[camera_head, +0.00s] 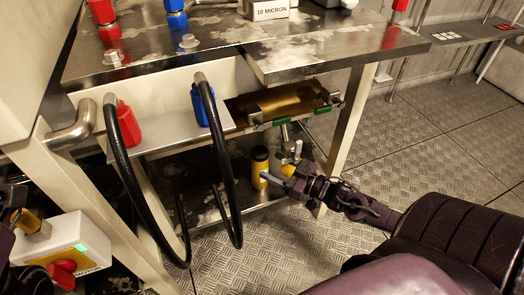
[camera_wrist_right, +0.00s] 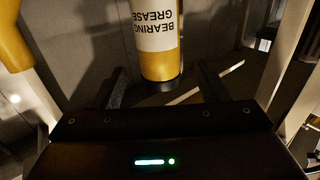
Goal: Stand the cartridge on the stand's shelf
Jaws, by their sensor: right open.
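The cartridge (camera_head: 260,168) is a yellow cylinder with a black end. In the head view it appears upright at the lower shelf (camera_head: 234,214) under the metal bench. In the right wrist view the cartridge (camera_wrist_right: 160,62) shows a white label reading "BEARING GREASE", upside down, with its black end toward my gripper. My right gripper (camera_head: 277,174) is open, close to the cartridge's right side. In the wrist view its fingers (camera_wrist_right: 165,88) are spread with the cartridge's end beyond or between them; contact cannot be told. Dark parts at the head view's left edge look like my left arm; its fingers are unclear.
Two black hoses (camera_head: 236,190) hang in front of the lower shelf. A brass tray (camera_head: 285,98) is above the cartridge. A bench leg (camera_head: 350,120) stands near my right gripper. Floor (camera_head: 420,150) right is clear.

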